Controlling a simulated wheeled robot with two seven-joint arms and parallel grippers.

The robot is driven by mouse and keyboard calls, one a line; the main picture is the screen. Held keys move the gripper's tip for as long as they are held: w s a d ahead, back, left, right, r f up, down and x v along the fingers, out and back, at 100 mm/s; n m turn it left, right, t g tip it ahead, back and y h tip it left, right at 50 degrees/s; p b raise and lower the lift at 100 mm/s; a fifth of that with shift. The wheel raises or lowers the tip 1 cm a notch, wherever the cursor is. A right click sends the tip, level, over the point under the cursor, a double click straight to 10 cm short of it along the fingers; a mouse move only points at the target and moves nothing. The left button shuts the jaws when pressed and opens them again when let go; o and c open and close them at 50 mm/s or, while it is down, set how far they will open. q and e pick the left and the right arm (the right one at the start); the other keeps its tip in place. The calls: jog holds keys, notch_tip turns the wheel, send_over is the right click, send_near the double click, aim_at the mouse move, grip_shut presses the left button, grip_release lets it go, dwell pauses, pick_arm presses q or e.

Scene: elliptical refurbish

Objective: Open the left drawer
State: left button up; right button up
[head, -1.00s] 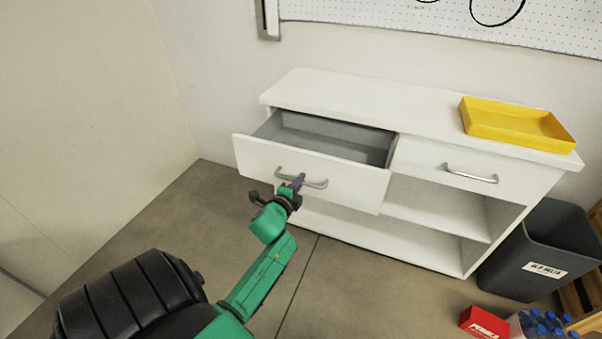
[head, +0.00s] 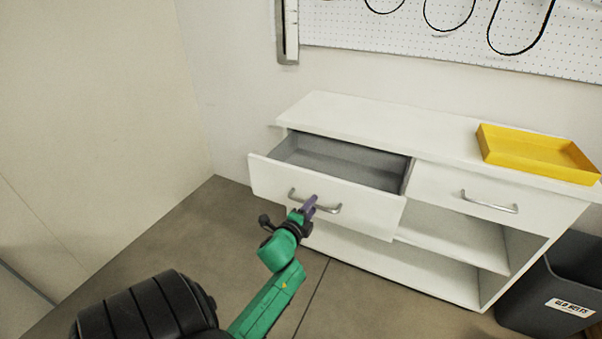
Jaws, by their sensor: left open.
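The left drawer (head: 345,207) of the white cabinet (head: 390,128) is pulled well out, and its grey inside shows empty. Its metal bar handle (head: 325,209) is on the front panel. My left gripper (head: 309,206) is open at the middle of this handle, with a purple fingertip in front of the bar. I cannot tell whether the fingers touch the bar. My right gripper is not in view.
The right drawer (head: 450,195) is shut. A yellow tray (head: 535,160) lies on the cabinet top. Open shelves are below the drawers. A dark grey bin (head: 560,285) stands at the cabinet's right. The floor left of the cabinet is clear.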

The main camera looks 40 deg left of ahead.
pick_arm(q)
jog(key=v, duration=1.3)
